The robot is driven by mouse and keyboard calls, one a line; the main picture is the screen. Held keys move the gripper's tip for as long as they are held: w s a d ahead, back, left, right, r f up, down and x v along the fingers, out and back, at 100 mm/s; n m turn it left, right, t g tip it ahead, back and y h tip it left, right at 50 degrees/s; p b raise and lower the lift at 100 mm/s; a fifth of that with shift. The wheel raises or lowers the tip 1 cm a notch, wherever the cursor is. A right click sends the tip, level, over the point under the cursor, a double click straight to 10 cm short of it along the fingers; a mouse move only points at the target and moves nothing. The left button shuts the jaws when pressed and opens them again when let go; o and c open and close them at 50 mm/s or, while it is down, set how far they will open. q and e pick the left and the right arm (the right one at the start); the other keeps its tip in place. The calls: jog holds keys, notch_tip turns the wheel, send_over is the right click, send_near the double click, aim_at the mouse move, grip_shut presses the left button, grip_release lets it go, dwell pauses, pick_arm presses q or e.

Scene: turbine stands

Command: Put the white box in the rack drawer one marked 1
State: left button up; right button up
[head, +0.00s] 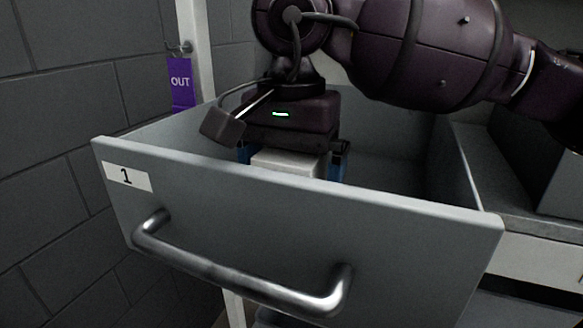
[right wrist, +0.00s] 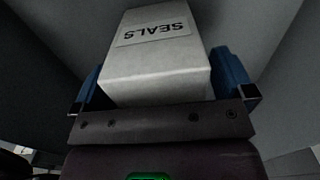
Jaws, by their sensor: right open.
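The drawer marked 1 (head: 300,225) is pulled open, with its number label on the upper left of the front and a metal bar handle below. The white box (head: 287,161) is inside the drawer, mostly hidden behind the drawer front in the head view. In the right wrist view the white box (right wrist: 155,75) shows a label reading SEALS. My right gripper (head: 290,165) points down into the drawer. Its blue fingers are open, one on each side of the box. Whether the box rests on the drawer floor is hidden. My left gripper is not in view.
A purple OUT tag (head: 181,84) hangs on the white rack post at the left. A grey block wall (head: 60,130) stands left of the drawer. A grey surface (head: 510,190) lies to the drawer's right. Drawer walls surround my right gripper.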

aim_at(291, 151)
jog(key=shift+r+p, duration=1)
jog(key=shift+r, duration=1)
jog(key=shift+r+p, duration=0.75)
jog(key=shift+r, duration=0.75)
